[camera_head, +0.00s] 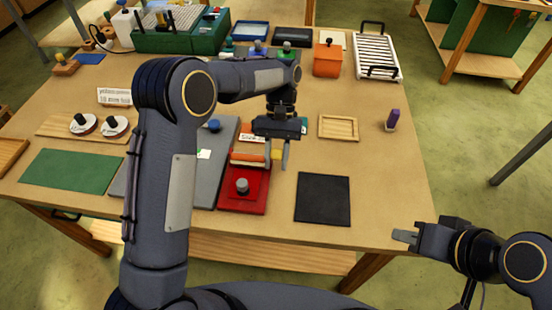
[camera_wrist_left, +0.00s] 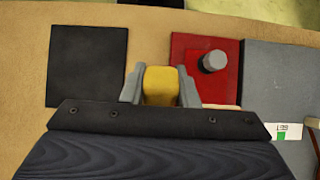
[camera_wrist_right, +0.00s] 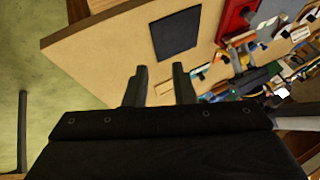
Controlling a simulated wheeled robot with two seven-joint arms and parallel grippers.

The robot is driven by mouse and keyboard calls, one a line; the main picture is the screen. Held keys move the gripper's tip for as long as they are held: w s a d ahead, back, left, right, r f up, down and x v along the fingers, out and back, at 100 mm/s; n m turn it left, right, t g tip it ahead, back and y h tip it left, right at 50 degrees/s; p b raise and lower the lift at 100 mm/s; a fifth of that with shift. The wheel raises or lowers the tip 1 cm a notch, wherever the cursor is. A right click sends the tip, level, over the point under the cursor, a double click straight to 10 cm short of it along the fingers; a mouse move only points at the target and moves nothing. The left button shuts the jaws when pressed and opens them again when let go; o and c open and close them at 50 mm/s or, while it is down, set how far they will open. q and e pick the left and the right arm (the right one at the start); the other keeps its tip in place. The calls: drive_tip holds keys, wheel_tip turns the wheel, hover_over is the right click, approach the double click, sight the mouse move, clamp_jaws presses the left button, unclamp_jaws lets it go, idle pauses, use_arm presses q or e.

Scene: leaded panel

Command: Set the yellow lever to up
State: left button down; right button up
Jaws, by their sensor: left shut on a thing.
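The yellow lever (camera_wrist_left: 160,85) sits between the two fingers of my left gripper (camera_wrist_left: 160,88) in the left wrist view, and both fingers touch its sides. In the head view the yellow piece (camera_head: 276,155) shows small between the fingertips of my left gripper (camera_head: 275,160), beside the red base (camera_head: 243,202). The red base carries a grey knob (camera_head: 242,186), which also shows in the left wrist view (camera_wrist_left: 214,61). How the lever joins its base is hidden. My right gripper (camera_head: 405,237) is off the table's front right; its fingers stand apart and empty in the right wrist view (camera_wrist_right: 158,88).
A black mat (camera_head: 323,199) lies right of the red base, and a grey plate (camera_head: 217,165) lies left of it. A wooden tray (camera_head: 338,127) and a purple piece (camera_head: 392,120) stand behind the mat. The table's right front is clear.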

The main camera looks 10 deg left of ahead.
drive_tip(key=shift+a+f+n+g, duration=0.15)
drive_tip(key=shift+f+n+g, duration=0.15)
drive_tip(key=shift+n, duration=0.1)
drive_tip(key=shift+c, duration=1.2)
drive_tip(key=f+n+g, duration=0.1)
drive_tip(key=f+n+g+h, duration=0.1)
drive_tip(key=n, duration=0.1)
drive_tip(key=f+n+g+h, duration=0.1)
drive_tip(key=n, duration=0.1)
drive_tip(key=shift+s+a+f+g, duration=0.3)
drive_tip(key=shift+s+f, duration=0.05)
drive_tip(key=shift+s, duration=0.05)
clamp_jaws()
drive_tip(key=w+a+f+n+t+h, duration=0.1)
drive_tip(key=w+a+n+t+h, duration=0.5)
drive_tip(key=n, duration=0.5)
drive_tip(key=w+a+f+n+t+h, duration=0.1)
drive_tip(key=w+a+n+t+h, duration=0.15)
drive_tip(key=a+n, duration=0.7)
drive_tip(key=s+a+f+n+t+y, duration=0.3)
drive_tip(key=a+n+t+y, duration=0.35)
drive_tip(key=a+n, duration=0.4)
drive_tip(key=w, duration=1.2)
drive_tip(key=shift+w+d+n+g, duration=0.2)
drive_tip(key=shift+w+n+g, duration=0.15)
drive_tip(key=shift+n+g, duration=0.05)
